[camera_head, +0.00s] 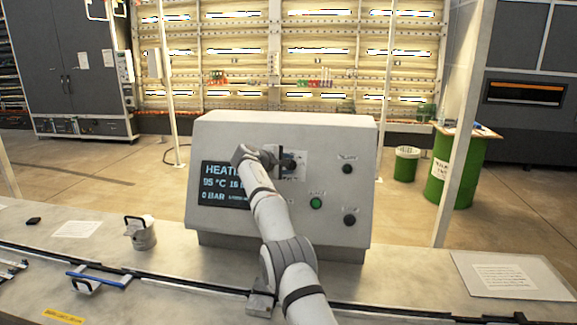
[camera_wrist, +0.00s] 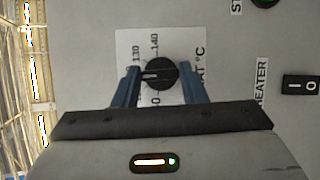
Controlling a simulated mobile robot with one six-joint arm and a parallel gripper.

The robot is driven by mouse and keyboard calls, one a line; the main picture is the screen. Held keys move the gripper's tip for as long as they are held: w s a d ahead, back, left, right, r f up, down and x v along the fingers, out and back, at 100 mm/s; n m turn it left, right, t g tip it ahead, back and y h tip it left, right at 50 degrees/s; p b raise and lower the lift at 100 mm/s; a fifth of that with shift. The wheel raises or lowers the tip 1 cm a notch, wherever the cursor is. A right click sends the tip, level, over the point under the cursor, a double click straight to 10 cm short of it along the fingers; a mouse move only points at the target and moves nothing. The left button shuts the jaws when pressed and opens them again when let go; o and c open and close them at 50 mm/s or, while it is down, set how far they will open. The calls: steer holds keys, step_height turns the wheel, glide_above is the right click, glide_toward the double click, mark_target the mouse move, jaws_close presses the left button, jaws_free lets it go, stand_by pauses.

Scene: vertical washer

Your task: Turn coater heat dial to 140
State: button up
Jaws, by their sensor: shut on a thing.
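The black heat dial (camera_wrist: 160,73) sits on a white scale plate (camera_wrist: 126,40) in the wrist view, which shows the panel turned sideways. The labels 130 and 140 are readable at its upper left and top; other numbers are partly hidden. Its white pointer line points left, a little below the 130 label. My gripper (camera_wrist: 159,70) is shut on the dial, one blue finger at each side. In the head view, my gripper (camera_head: 285,161) is at the upper middle of the grey console (camera_head: 350,130), and my wrist covers part of the scale plate.
The console screen (camera_head: 222,185) reads HEATI..., 95 °C and 0 BAR, partly covered by my arm. Black knobs (camera_head: 347,168) and a green button (camera_head: 316,203) are right of my arm. A rocker switch (camera_wrist: 301,85) is near the dial. A metal pot (camera_head: 140,235) stands on the bench.

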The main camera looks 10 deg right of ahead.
steer(key=shift+f, duration=0.4)
steer(key=o, duration=1)
steer(key=shift+r, duration=0.2)
steer(key=shift+r, duration=0.1)
steer(key=shift+s+a+b, duration=0.3)
steer(key=shift+b, duration=0.35)
steer(key=b+v, duration=0.4)
steer(key=v, duration=0.3)
steer(key=shift+r, duration=0.1)
